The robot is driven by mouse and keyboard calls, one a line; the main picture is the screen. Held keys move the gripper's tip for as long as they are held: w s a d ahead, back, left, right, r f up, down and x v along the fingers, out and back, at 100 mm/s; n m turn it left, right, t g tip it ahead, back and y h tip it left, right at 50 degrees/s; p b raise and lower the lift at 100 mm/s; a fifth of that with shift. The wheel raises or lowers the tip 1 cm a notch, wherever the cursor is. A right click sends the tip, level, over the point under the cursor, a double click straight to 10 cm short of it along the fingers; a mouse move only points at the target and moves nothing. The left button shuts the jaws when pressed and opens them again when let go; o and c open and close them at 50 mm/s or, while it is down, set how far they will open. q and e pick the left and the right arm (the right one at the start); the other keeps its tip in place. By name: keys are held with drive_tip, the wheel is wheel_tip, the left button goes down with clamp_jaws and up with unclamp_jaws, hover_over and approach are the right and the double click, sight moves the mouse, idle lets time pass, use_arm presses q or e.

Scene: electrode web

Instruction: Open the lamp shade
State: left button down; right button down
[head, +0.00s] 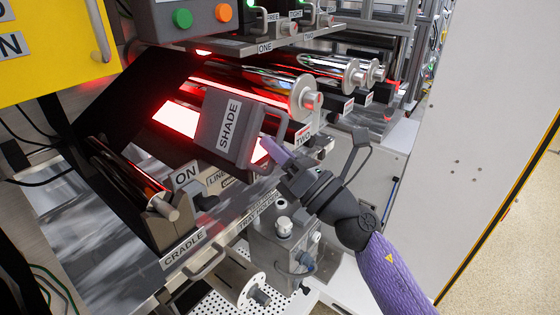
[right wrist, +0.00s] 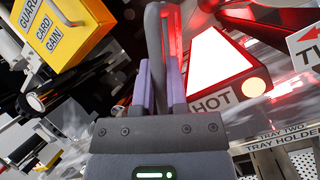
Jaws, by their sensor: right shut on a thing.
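The lamp shade (head: 216,132) is a dark grey box-like cover labelled SHADE, standing tilted in front of the glowing lamp (head: 177,118). A bright part of the lamp shows to the left of the shade and a small strip shows at its lower right. My right gripper (head: 272,148) is at the shade's right side, shut on the grey bar handle (right wrist: 155,35). In the right wrist view the handle runs up between the purple fingers, and the white-red lamp face (right wrist: 218,58) shows beside it above a HOT label. My left gripper is not in view.
Shiny rollers (head: 345,70) lie behind and right of the shade. A CRADLE bracket (head: 182,247) with a roller is at lower left. A control box with green and orange buttons (head: 182,18) hangs above. A yellow panel (head: 50,45) is at upper left.

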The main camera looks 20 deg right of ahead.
drive_tip(key=n, duration=0.1)
drive_tip(key=n+g+y+b, duration=0.1)
drive_tip(key=n, duration=0.1)
drive_tip(key=a+n+y+b, duration=0.1)
drive_tip(key=shift+s+r+n+g, duration=0.1)
drive_tip(key=shift+s+n+g, duration=0.2)
drive_tip(key=shift+s, duration=0.1)
drive_tip(key=shift+s+a+r+n+g+y+b, duration=0.1)
drive_tip(key=shift+a+n+g+y+b, duration=0.15)
drive_tip(key=shift+n, duration=0.3)
drive_tip(key=shift+s+n+g+y+b, duration=0.15)
drive_tip(key=shift+n+y, duration=0.2)
drive_tip(key=shift+n, duration=0.2)
drive_tip(key=shift+a+g, duration=0.1)
drive_tip(key=shift+g, duration=0.2)
drive_tip(key=c, duration=0.6)
unclamp_jaws()
drive_tip(key=shift+r, duration=0.1)
drive_tip(key=shift+c, duration=0.2)
